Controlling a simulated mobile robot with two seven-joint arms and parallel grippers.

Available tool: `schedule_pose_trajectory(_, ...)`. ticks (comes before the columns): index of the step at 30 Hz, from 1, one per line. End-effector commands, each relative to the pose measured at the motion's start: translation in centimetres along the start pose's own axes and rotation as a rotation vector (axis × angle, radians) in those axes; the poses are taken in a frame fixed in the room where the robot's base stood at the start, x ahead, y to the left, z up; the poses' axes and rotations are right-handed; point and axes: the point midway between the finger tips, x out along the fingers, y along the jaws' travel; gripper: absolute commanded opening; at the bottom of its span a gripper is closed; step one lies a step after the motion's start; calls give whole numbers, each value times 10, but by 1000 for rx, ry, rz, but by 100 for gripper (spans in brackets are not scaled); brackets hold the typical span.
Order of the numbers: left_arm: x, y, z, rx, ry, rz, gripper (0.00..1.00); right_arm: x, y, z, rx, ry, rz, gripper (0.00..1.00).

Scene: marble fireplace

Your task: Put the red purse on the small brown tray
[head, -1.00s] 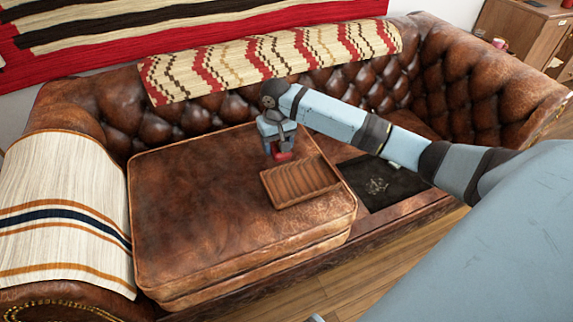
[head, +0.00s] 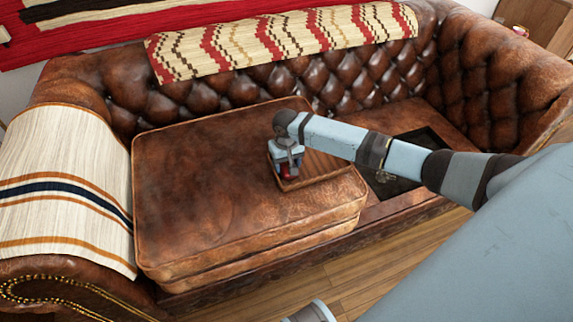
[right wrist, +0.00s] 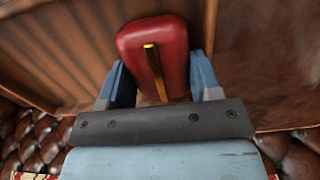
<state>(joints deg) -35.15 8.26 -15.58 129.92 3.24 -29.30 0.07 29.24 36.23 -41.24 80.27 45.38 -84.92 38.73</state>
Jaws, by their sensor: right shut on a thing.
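The red purse (right wrist: 160,60), with a gold strip down its middle, is between the two fingers of my right gripper (right wrist: 160,82) in the right wrist view. The gripper and purse are over the tray's left end. I cannot tell whether the purse touches the tray. The tray's ridged surface (right wrist: 60,50) fills much of the wrist view. My left gripper is not in view.
The tray rests on a thick brown cushion (head: 220,200) on a tufted leather sofa (head: 480,60). A dark flat item (head: 400,180) lies right of the tray. A striped blanket (head: 62,190) covers the left armrest. The cushion's left side is clear.

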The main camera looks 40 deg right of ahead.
Motion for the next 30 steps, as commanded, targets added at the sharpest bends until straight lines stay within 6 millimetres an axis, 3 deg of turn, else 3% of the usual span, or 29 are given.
schedule_pose_trajectory(9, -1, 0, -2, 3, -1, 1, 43, 1, 0, 0, 1, 0, -1, 33)
schedule_pose_trajectory(10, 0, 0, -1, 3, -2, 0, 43, 2, 0, 0, 1, 1, 0, 63)
schedule_pose_trajectory(13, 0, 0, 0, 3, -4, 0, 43, 2, 0, 0, 0, 1, -1, 84)
schedule_pose_trajectory(23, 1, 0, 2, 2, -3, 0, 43, -3, 0, 0, -1, 2, -1, 84)
schedule_pose_trajectory(30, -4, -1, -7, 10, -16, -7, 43, -47, -1, -1, 0, 3, -3, 84)
